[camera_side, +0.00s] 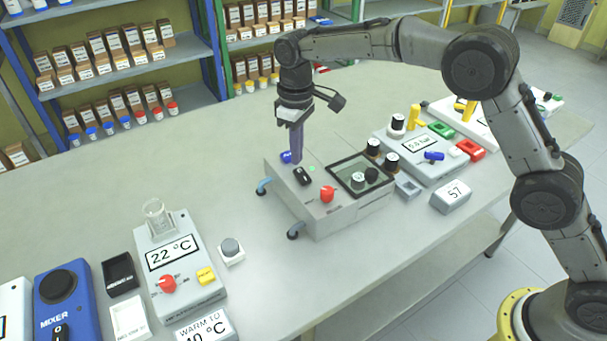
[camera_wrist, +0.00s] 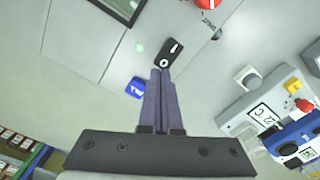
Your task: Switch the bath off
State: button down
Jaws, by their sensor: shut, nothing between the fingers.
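In the wrist view the fingertips (camera_wrist: 159,73) are right at the switch's "O" end. I cannot tell whether they touch it. A blue button (camera_side: 286,157) lies just beside the fingers.
Right of the bath stands a grey unit (camera_side: 425,172) with valves and a display. A "22 °C" plate (camera_side: 180,270) with a beaker and a blue mixer (camera_side: 66,301) stand at the front left.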

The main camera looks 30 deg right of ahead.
jog(key=shift+f, duration=1.05)
jog(key=shift+r, duration=3.55)
